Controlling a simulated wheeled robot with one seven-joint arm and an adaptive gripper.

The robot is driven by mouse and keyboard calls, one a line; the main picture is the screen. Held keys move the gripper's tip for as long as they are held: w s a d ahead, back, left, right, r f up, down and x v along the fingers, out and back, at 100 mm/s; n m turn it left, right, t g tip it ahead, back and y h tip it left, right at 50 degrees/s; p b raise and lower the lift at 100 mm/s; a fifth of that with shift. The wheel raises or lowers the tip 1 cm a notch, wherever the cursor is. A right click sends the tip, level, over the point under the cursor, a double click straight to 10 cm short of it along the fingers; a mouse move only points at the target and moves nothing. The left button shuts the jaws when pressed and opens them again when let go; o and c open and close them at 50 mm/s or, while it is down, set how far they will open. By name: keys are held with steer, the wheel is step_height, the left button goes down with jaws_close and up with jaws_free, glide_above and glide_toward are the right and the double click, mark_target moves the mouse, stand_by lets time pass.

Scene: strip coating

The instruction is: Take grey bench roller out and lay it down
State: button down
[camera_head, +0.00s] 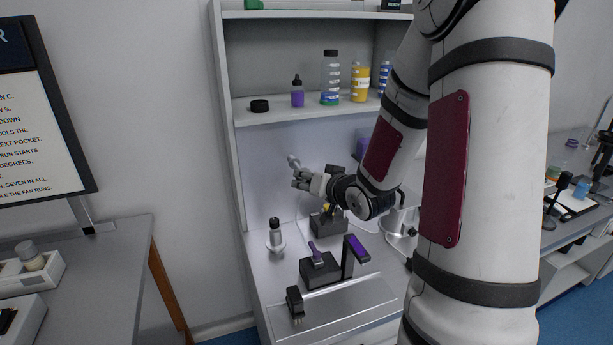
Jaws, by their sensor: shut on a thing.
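My gripper (301,180) is raised above the back part of the bench, in front of the pale back panel. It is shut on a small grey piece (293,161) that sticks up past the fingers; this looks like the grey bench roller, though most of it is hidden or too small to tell. Below the gripper stands a dark block (325,224) with a bit of yellow at its top. Nearer the front is a dark holder (320,272) with a purple-handled tool (316,253) in it. A flat pale tray (345,306) lies at the bench's front.
A dark post with a purple top (357,248) stands beside the holder. A dark brush-like thing (295,303) is at the tray's left end. A dark-topped white stand (275,236) is at left. Bottles (330,78) stand on the shelf above. My arm hides the bench's right side.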

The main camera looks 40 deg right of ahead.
steer(key=shift+s+a+p, duration=0.15)
steer(key=shift+s+p, duration=0.05)
steer(key=shift+s, duration=0.35)
steer(key=shift+s+a+p, duration=0.15)
steer(key=shift+s, duration=0.4)
steer(key=shift+s, duration=0.1)
steer(key=s+a+p, duration=0.2)
steer(key=s+p, duration=0.5)
steer(key=s+a+p, duration=0.2)
steer(key=s+p, duration=0.6)
steer(key=shift+s+a, duration=0.15)
steer(key=shift+a, duration=0.1)
